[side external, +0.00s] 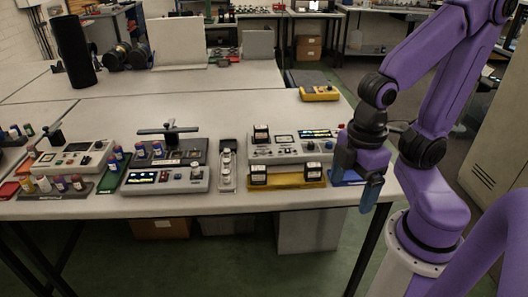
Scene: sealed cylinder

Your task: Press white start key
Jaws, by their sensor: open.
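My gripper (371,190), with blue-grey fingers pointing down, is at the front right edge of the table. It is open and seems empty, just right of the yellow tray. A light grey control panel (318,160) with a small display and round knobs stands left of it. A second grey panel (150,189) with a lit display and small buttons lies at the front centre. A third panel (75,159) is at the left. Which small button is the white start key is too small to tell.
A yellow tray (290,183) holds two black-and-white blocks. Small bottles (78,184) stand in racks at the left. A yellow meter (320,93) lies behind. A black cylinder (74,52) stands at the back left. The table's middle back is clear.

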